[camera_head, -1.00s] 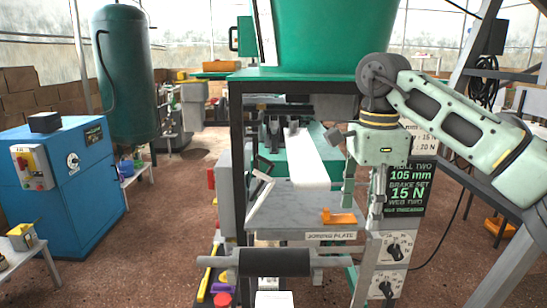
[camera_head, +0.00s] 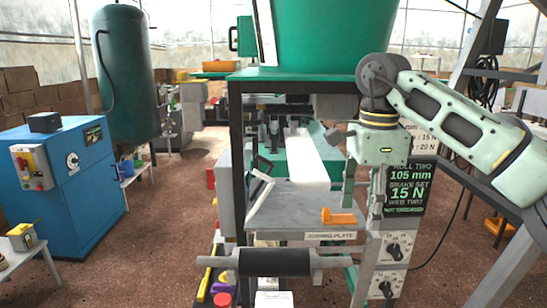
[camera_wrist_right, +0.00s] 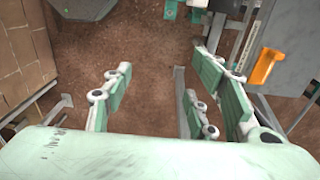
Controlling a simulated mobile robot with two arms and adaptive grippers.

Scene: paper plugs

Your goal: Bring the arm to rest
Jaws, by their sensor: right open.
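My right arm (camera_head: 465,120) comes in from the right in the head view. My right gripper (camera_head: 360,192) hangs from it, fingers down, beside the right edge of the grey joining plate (camera_head: 290,222). One green finger pad shows clearly there; the other is hard to make out. My left gripper is not in view.
A dark-framed machine stand (camera_head: 238,150) with a white paper strip (camera_head: 308,160) stands in the middle. A black sign (camera_head: 408,190) and knob panel (camera_head: 393,250) are close to the right gripper. A blue cabinet (camera_head: 65,190) stands left, with open floor (camera_head: 165,215) between.

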